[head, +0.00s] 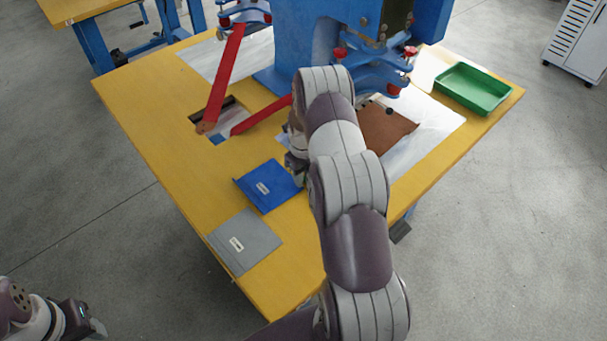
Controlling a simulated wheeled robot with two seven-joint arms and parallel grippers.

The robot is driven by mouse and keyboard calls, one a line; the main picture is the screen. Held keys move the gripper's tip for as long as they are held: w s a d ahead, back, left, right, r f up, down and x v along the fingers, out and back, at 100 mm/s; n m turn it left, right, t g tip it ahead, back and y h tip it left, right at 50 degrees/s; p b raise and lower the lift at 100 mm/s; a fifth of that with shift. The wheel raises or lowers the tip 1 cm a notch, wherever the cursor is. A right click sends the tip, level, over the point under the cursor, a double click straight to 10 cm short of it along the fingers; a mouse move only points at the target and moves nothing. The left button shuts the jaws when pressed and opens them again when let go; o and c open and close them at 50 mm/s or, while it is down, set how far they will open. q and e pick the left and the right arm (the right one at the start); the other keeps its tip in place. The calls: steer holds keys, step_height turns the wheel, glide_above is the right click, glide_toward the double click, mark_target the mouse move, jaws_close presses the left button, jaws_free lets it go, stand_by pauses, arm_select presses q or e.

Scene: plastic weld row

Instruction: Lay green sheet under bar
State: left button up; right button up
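No green sheet shows clearly in the head view; my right arm covers part of the table. A blue sheet (267,187) lies on the yellow table with a small label on it. A grey labelled sheet (243,242) lies nearer the front corner. A brown sheet (388,130) lies right of my arm, partly hidden by it. My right gripper (297,165) is low over the table by the blue sheet's right edge; its fingers are mostly hidden. My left gripper (88,322) is at the lower left, away from the table. Which part is the bar I cannot tell.
A blue machine (295,45) stands at the back of the yellow table (150,130). Two red bars (225,75) reach out from it on the left. A green tray (472,88) sits at the right corner. A white cabinet (577,38) stands beyond.

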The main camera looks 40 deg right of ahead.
step_height(320, 180, up, 12)
steer(key=s+a+r+n, duration=0.3)
steer(key=a+n, duration=0.3)
steer(key=n, duration=0.2)
steer(key=s+a+r+n, duration=0.2)
steer(key=s+a+n, duration=0.1)
steer(key=a+n, duration=0.5)
steer(key=s+a+n, duration=0.3)
steer(key=s+n, duration=0.3)
steer(key=n, duration=0.3)
steer(key=s+a+r+n+t, duration=0.1)
steer(key=s+a+n, duration=0.3)
steer(key=n, duration=0.6)
steer(key=shift+s+a+r+b, duration=0.25)
steer(key=shift+s+a+b, duration=0.05)
steer(key=shift+s, duration=0.6)
